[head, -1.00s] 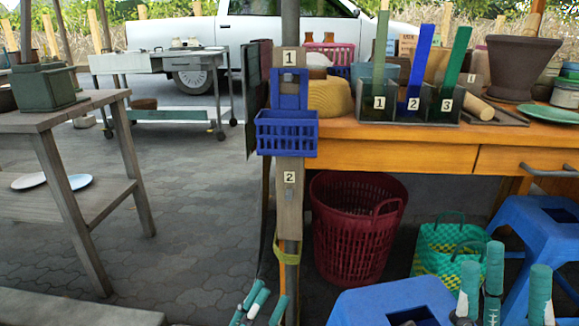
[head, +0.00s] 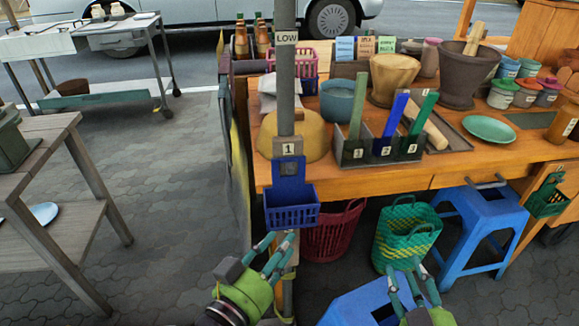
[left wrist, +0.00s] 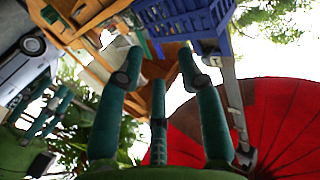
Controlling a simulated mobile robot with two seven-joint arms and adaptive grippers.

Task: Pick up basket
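I cannot tell if a fingertip touches the basket. My right gripper (head: 405,275) is open and empty, in front of a green woven basket (head: 404,236) with handles. A dark red basket (head: 330,236) stands under the table, partly hidden by the blue one.
The orange wooden table (head: 465,172) holds pots, cups and a rack of numbered tools. Blue stools stand at the front (head: 368,304) and right (head: 478,221). A grey table (head: 62,160) is at left; paved floor between is clear.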

